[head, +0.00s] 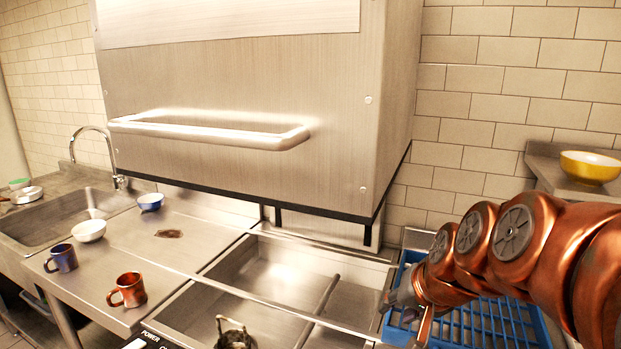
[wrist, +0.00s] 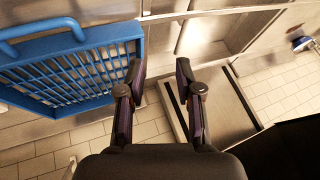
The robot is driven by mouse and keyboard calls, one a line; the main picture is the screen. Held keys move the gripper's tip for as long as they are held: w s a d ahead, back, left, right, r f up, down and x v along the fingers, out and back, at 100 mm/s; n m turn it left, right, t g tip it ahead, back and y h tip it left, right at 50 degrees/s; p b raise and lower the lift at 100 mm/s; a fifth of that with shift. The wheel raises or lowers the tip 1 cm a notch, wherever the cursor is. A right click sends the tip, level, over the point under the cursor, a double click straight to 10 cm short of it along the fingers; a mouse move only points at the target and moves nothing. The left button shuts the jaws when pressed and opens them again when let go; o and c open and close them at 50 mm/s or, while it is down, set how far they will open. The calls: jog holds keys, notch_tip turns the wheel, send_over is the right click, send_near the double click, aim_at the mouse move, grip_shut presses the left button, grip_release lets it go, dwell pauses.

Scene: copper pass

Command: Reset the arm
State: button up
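My copper-coloured arm reaches in from the right in the head view, over a blue dish rack. My gripper (wrist: 158,72) shows in the wrist view with its two dark fingers apart and nothing between them. It hangs beside the blue rack (wrist: 137,30), above the metal counter. In the head view the arm hides part of the rack (head: 500,325), and the fingers are hard to make out there.
A steel dishwasher hood (head: 240,110) with a bar handle hangs raised over the basin. An orange mug (head: 128,291), a blue mug (head: 62,258), a white bowl (head: 88,231) and a blue bowl (head: 150,202) stand left. A yellow bowl (head: 588,170) sits on the right shelf.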

jog(key=s+d+f+n+g+h, duration=0.1)
jog(key=s+f+g, duration=0.3)
jog(key=s, duration=0.8)
jog(key=s+d+f+n+g+h, duration=0.1)
jog(key=s+f+g, duration=0.3)
jog(key=s, duration=0.9)
notch_tip(320, 180, down, 4)
jog(key=shift+s+d+r+n+b, duration=0.15)
jog(key=shift+d+n+b, duration=0.35)
jog(key=shift+n, duration=0.4)
jog(key=shift+a, duration=0.1)
